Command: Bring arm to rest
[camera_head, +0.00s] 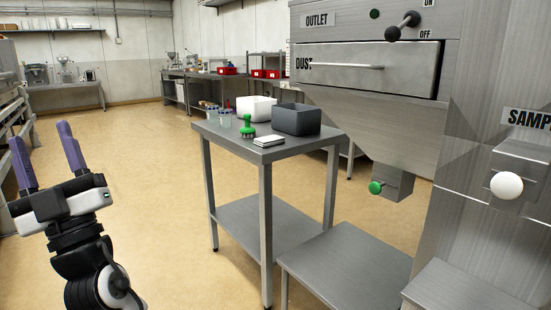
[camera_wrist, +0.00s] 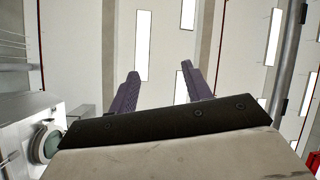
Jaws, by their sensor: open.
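My gripper (camera_head: 47,158) is at the left of the head view, raised over the floor with its two purple fingers pointing up. The fingers are apart with nothing between them. In the wrist view the gripper (camera_wrist: 160,85) also shows its fingers spread and empty, against the ceiling with its bright light panels. The gripper touches nothing that I can see. Part of my arm shows below it, folded upright at the lower left of the head view.
A steel table (camera_head: 231,140) in the middle carries a white bin (camera_head: 257,108), a grey bin (camera_head: 297,119), a green brush (camera_head: 247,127) and cups. The steel dryer hood (camera_head: 395,133) with its drawer (camera_head: 365,68) fills the right. Open floor (camera_head: 165,200) lies between my arm and the table.

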